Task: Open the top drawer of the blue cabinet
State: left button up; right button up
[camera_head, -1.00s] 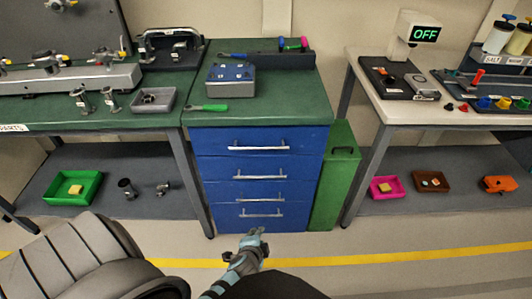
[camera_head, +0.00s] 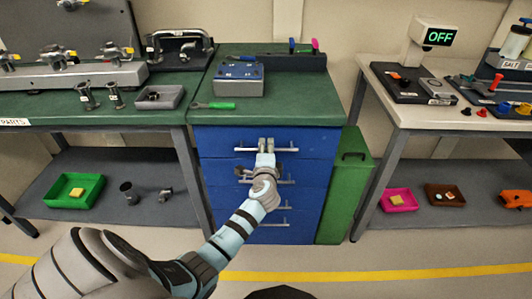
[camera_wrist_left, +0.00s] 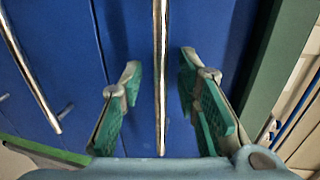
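The blue cabinet (camera_head: 217,142) stands under a green worktop, with several stacked drawers that all look closed. The top drawer's bar handle (camera_head: 287,150) runs across its front, just below the worktop edge. My left gripper (camera_head: 266,146) is at the middle of this handle and hides part of it. In the left wrist view, the two green-padded fingers of my left gripper (camera_wrist_left: 157,85) are spread apart. The metal handle (camera_wrist_left: 160,60) runs between them with a gap on each side. My right gripper is not in view.
A green case (camera_head: 346,185) stands beside the cabinet's right side. A blue-topped box (camera_head: 238,80) and a green-handled tool (camera_head: 220,105) lie on the worktop. A white table (camera_head: 420,112) is to the right. The floor in front of the cabinet is clear.

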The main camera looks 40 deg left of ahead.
pick_arm(q)
jog(key=shift+w, duration=0.1)
grip_shut()
dwell(0.4)
